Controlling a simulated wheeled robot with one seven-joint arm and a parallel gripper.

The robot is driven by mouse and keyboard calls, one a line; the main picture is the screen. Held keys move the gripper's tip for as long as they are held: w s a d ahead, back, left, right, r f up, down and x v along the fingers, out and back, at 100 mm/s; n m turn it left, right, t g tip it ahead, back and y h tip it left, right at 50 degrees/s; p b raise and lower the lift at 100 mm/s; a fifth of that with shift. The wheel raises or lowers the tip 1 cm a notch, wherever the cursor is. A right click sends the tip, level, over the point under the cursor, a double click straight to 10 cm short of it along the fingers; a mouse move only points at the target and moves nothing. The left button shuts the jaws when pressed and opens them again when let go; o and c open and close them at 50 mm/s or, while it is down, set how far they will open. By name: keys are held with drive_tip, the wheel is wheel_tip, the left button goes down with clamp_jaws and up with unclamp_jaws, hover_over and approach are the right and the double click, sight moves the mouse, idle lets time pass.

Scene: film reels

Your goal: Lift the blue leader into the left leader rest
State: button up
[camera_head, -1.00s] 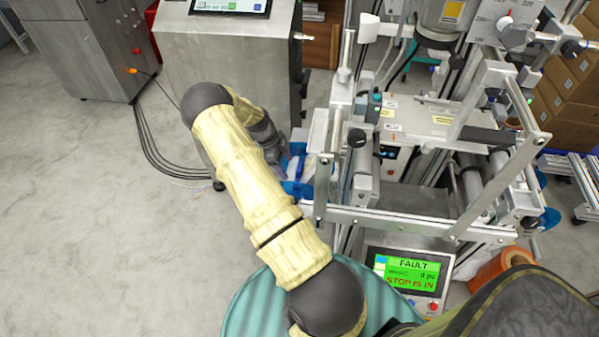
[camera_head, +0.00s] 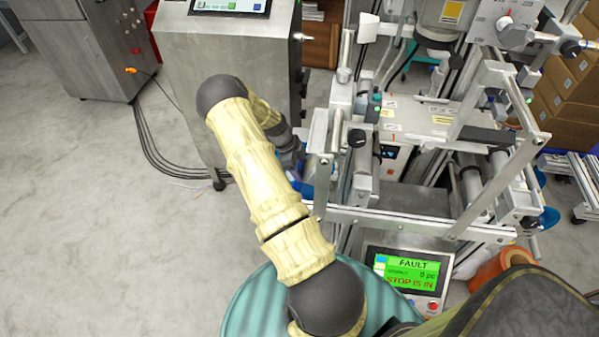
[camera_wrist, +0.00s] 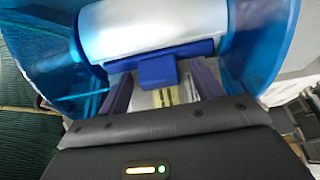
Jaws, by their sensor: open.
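In the wrist view, the blue leader (camera_wrist: 154,69) is a dark blue bar with a block-like tab, lying across the front of a pale silver roll (camera_wrist: 150,27). Translucent blue flanges (camera_wrist: 262,40) stand on both sides of the roll. My gripper (camera_wrist: 161,75) is open, with one dark finger on each side of the tab. I cannot tell whether either finger touches it. In the head view, my forearm and wrist hide most of the blue reel; only a sliver (camera_head: 307,191) shows beside the machine frame. I cannot make out the left leader rest.
The metal machine frame (camera_head: 430,226) with rollers stands right of my gripper. A steel cabinet (camera_head: 225,85) stands behind and left of my arm. A green screen (camera_head: 410,273) reading FAULT is at the front. The floor at left is clear apart from cables (camera_head: 150,140).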

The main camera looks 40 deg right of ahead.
drive_tip(key=shift+w, duration=0.1)
drive_tip(key=c, duration=1.2)
drive_tip(key=shift+r, duration=0.15)
wheel_tip(320, 180, up, 28)
drive_tip(key=shift+f+p, duration=0.1)
drive_tip(key=shift+p, duration=1.1)
drive_tip(key=shift+w+a+r+p, duration=1.7)
drive_tip(key=shift+w+p, duration=0.15)
drive_tip(key=shift+p, duration=0.9)
drive_tip(key=shift+w+a+r+p, duration=1.6)
drive_tip(key=shift+w+p, duration=0.25)
drive_tip(key=shift+p, duration=0.9)
drive_tip(key=shift+w+r, duration=0.1)
